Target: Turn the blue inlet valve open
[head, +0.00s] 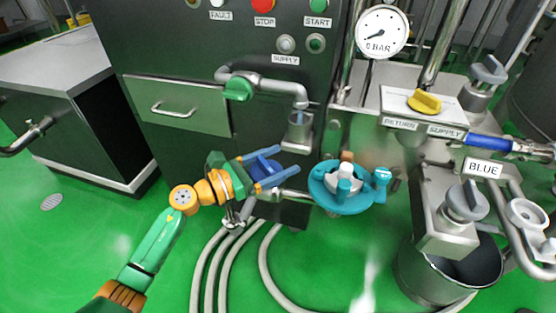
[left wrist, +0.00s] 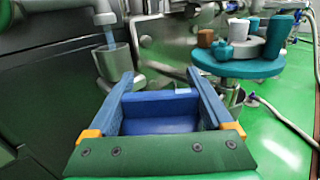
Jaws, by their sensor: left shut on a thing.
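My left gripper (head: 294,164) reaches in from the lower left in front of the dark cabinet. My right gripper is not in view.
A green valve (head: 238,88) and metal spout (head: 299,126) are above. Grey hoses (head: 207,265) run below. A metal bucket (head: 410,275) stands at right. Green floor is clear at lower left.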

